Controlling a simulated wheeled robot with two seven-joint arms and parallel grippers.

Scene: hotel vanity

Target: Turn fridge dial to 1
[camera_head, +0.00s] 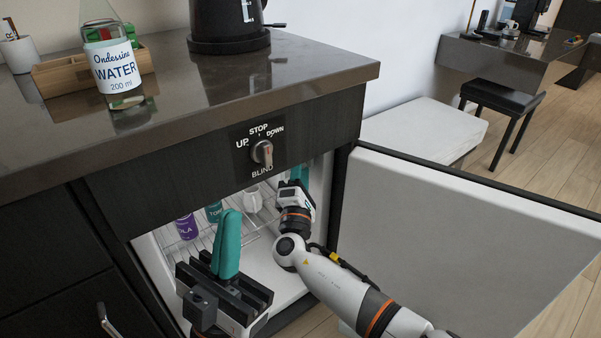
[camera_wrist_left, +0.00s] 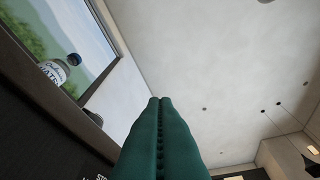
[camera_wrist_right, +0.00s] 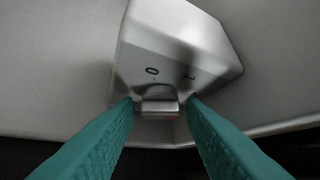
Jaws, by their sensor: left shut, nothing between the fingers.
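The fridge dial (camera_wrist_right: 158,106) is a small grey knob at the lower edge of a pale housing (camera_wrist_right: 172,45) in the right wrist view. A "0" stands above the knob, with a partly shaded mark to its right. My right gripper (camera_wrist_right: 160,100) has its teal fingers apart, one on each side of the knob; I cannot tell whether they touch it. In the head view my right gripper (camera_head: 299,176) reaches into the open fridge, and the dial is hidden there. My left gripper (camera_head: 230,214) is shut and empty, pointing up in front of the fridge; it also shows in the left wrist view (camera_wrist_left: 160,104).
The fridge door (camera_head: 460,235) stands open to the right. Bottles (camera_head: 187,227) and a white item (camera_head: 253,199) stand on the wire shelf. Above the opening is a blind switch (camera_head: 262,152). The counter (camera_head: 200,90) holds a water bottle (camera_head: 114,68) and a kettle (camera_head: 228,20).

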